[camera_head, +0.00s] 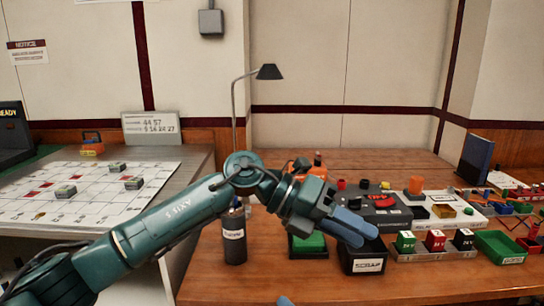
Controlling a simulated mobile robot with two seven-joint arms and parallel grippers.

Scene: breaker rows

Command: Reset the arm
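My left arm (170,228) reaches in from the lower left and bends at an elbow above the wooden table. My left gripper (362,236) has blue fingers and hangs over the table, in front of the black box labelled SCRAP. The fingers lie close together at this angle, so whether a gap is between them is unclear. I see nothing held in them. A small blue-grey tip (285,301) at the bottom edge may be part of my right gripper; the rest of it is out of view.
A dark bottle (234,238), a green block (306,243) and the SCRAP box (362,262) stand near the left gripper. Coloured blocks (435,240) and a green tray (500,246) are to the right. A white grid board (90,190) lies left. The table front is clear.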

